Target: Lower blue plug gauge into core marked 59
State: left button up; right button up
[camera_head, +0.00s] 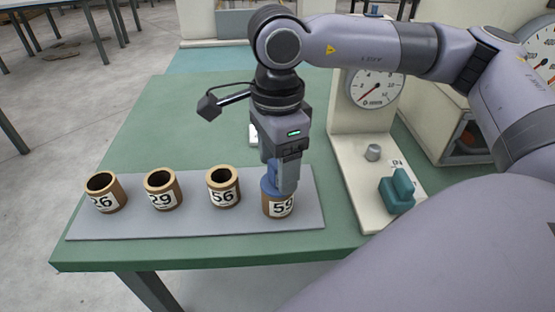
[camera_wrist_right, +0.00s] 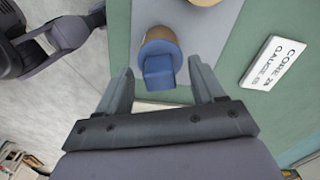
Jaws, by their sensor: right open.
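The core marked 59 (camera_head: 281,208) is a brown cylinder standing upright at the right end of a grey board. The blue plug gauge (camera_head: 267,186) stands at its top, apparently in its mouth; how deep it sits is hidden. My right gripper (camera_head: 285,188) points down over this core and partly hides the gauge. In the right wrist view, the blue gauge (camera_wrist_right: 159,70) has a square grip and a round collar over the tan core (camera_wrist_right: 161,36). The open fingers (camera_wrist_right: 160,75) are on either side of the gauge, with gaps visible. My left gripper is not in view.
Cores marked 26 (camera_head: 105,193), 29 (camera_head: 162,190) and 56 (camera_head: 222,187) stand empty to the left on the grey board (camera_head: 150,225). A dial stand (camera_head: 365,130) and a teal block (camera_head: 397,191) are to the right.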

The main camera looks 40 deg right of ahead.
jog(key=shift+r, duration=3.6)
